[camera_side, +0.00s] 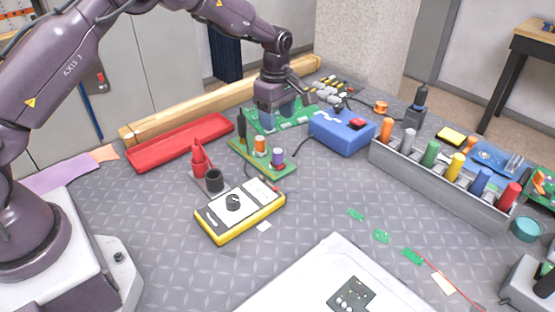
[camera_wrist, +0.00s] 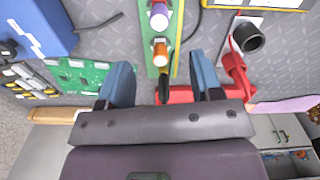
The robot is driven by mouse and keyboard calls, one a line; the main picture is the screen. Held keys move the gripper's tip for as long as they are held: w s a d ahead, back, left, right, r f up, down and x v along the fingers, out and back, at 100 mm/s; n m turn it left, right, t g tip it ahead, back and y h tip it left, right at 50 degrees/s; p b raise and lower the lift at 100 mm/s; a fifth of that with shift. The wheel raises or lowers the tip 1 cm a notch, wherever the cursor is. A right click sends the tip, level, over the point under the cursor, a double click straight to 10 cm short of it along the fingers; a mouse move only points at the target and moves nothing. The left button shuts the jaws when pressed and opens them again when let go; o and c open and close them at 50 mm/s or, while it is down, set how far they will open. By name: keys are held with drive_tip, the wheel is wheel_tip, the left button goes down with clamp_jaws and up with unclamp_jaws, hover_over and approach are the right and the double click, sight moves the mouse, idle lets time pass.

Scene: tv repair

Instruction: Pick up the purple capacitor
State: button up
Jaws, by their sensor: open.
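The purple capacitor (camera_side: 277,157) stands upright at the near end of a narrow green board (camera_side: 250,158) in the side view. In the wrist view, the capacitor (camera_wrist: 159,15) is at the top edge, partly cut off. An orange capacitor (camera_side: 260,145) stands beside it, and a black one (camera_side: 241,125) stands at the far end of the board. My gripper (camera_side: 286,112) is open and empty, behind and above the purple capacitor, apart from it. In the wrist view, its two blue fingers (camera_wrist: 162,78) straddle the far end of the board, with the orange capacitor (camera_wrist: 160,50) between them and the purple one.
A blue box (camera_side: 343,132) is right of the board, and a red tray (camera_side: 180,142) lies left. Red and black parts (camera_side: 205,170) and a yellow multimeter (camera_side: 240,210) are close in front. A grey rack (camera_side: 440,180) holds several coloured cylinders. The table's middle is mostly clear.

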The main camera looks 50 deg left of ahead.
sight(278, 151)
wheel_tip(278, 151, down, 12)
drive_tip(key=shift+r, duration=0.15)
drive_tip(key=c, duration=1)
drive_tip(key=shift+r, duration=0.1)
drive_tip(key=shift+w+r, duration=0.1)
drive_tip(key=shift+r, duration=0.45)
drive_tip(key=s+r, duration=1.1)
drive_tip(key=s, duration=0.3)
drive_tip(key=shift+d+r, duration=0.35)
drive_tip(key=shift+d, duration=0.1)
